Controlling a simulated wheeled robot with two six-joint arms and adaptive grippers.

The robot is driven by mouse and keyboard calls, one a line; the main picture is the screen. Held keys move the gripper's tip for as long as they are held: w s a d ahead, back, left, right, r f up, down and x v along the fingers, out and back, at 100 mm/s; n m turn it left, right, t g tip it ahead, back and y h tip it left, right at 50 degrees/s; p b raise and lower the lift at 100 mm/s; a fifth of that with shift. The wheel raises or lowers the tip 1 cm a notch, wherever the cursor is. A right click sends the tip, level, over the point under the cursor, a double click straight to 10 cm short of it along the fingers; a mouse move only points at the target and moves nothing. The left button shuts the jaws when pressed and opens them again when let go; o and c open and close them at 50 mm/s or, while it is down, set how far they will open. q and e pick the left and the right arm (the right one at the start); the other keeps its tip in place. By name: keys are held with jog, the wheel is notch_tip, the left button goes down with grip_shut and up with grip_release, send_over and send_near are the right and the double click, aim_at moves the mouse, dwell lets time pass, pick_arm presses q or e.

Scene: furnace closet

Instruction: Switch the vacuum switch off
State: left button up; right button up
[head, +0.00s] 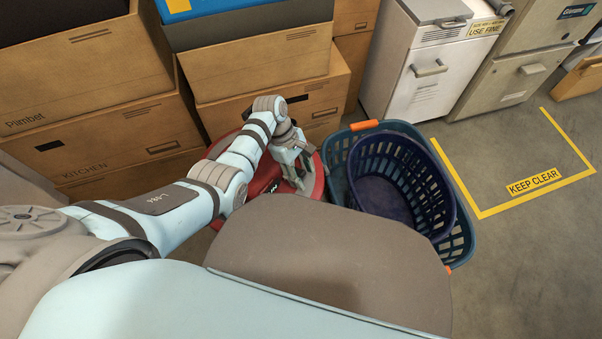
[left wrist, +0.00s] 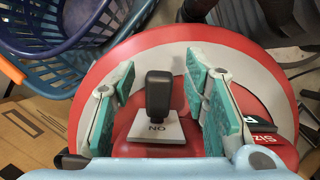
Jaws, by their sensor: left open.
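The red vacuum (head: 265,178) stands on the floor against the boxes, partly hidden by my left arm and my body. In the left wrist view, its round red top with a pale ring (left wrist: 185,42) fills the middle. The vacuum switch (left wrist: 158,92) is a black lever standing up from a pale plate. The plate's lettering reads ON, upside down in this view. My left gripper (head: 298,165) is over the vacuum, open. In the left wrist view, its teal-padded fingers (left wrist: 160,72) are on either side of the lever, with visible gaps. My right gripper is not in view.
A blue laundry basket (head: 459,238) with a purple basket (head: 385,208) inside stands right of the vacuum. Cardboard boxes (head: 120,155) are stacked behind and left. A white cabinet (head: 425,80) is at the back. The floor marked KEEP CLEAR (head: 534,182) is bare.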

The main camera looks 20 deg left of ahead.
pick_arm(q)
jog(key=shift+r, duration=0.1)
grip_shut()
jog(key=p, duration=0.1)
jog(key=y+p, duration=0.1)
jog(key=p, duration=0.1)
jog(key=shift+s+d+r+t, duration=0.15)
jog(key=shift+s+d+t, duration=0.1)
jog(key=shift+d+t, duration=0.05)
jog(key=f+y, duration=0.1)
jog(key=f+t+y+p, duration=0.1)
jog(key=shift+d+y+p, duration=0.25)
jog(key=shift+y+p, duration=0.05)
jog(key=shift+y, duration=0.1)
jog(key=shift+f+y, duration=0.35)
jog(key=shift+y, duration=0.35)
jog(key=shift+a, duration=0.1)
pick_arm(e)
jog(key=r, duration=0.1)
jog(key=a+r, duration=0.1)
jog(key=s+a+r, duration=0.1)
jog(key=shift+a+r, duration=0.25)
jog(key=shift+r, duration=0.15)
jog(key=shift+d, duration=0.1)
pick_arm(q)
grip_release()
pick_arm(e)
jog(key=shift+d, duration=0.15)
